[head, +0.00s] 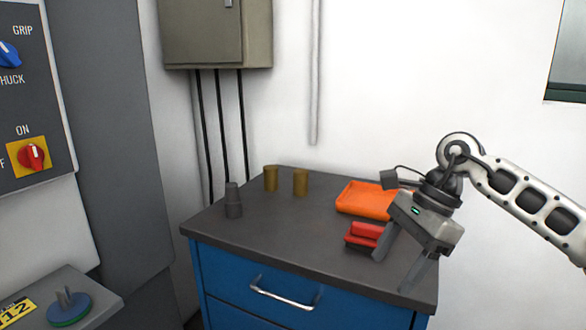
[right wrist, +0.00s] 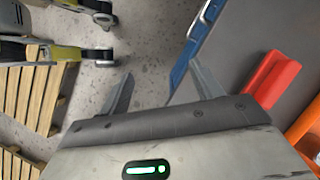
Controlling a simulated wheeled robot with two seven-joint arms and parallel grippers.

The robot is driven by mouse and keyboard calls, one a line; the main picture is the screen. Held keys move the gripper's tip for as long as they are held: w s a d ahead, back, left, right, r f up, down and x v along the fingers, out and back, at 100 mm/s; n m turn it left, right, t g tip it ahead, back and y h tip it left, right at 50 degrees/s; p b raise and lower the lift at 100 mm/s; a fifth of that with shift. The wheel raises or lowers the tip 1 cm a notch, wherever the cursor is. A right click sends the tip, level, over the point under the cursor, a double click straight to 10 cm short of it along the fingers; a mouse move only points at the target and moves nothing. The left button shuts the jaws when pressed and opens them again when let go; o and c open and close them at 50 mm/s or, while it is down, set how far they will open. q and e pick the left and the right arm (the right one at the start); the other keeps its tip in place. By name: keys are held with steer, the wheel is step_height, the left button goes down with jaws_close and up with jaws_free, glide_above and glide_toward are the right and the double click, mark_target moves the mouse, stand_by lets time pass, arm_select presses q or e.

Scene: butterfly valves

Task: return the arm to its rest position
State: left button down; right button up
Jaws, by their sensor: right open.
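My right gripper (head: 403,262) is in the head view at the right, above the front right corner of the blue cabinet (head: 262,297). Its fingers point down, stand apart and hold nothing. In the right wrist view the fingers (right wrist: 157,88) are also spread, with bare speckled floor between them and the cabinet edge close to one finger. My right arm comes in from the right edge of the head view. My left gripper is not in view.
A control panel (head: 22,110) stands at left. Wooden pallets (right wrist: 35,95) lie on the floor.

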steer(key=s+a+f+m+y, duration=0.1)
steer(key=s+a+m+y, duration=0.35)
steer(key=a+y, duration=0.35)
steer(key=s+a+m+y, duration=0.4)
steer(key=a+m+y, duration=0.15)
steer(key=a, duration=0.45)
steer(key=d+f+m+t+h, duration=0.55)
steer(key=m+t, duration=0.35)
steer(key=m, duration=0.8)
steer(key=d+f+m+t+h, duration=0.5)
steer(key=m+t, duration=0.4)
steer(key=m, duration=0.8)
steer(key=s+d+f+m+g+h, duration=0.2)
steer(key=s+f+m+g, duration=0.1)
steer(key=s+f+m, duration=0.2)
steer(key=s+d+f+m+g+h, duration=0.2)
steer(key=s+f+m, duration=0.3)
steer(key=f, duration=0.5)
steer(key=shift+s+d+m+g, duration=0.3)
steer(key=shift+s+d+g, duration=0.1)
steer(key=shift+s+g, duration=0.2)
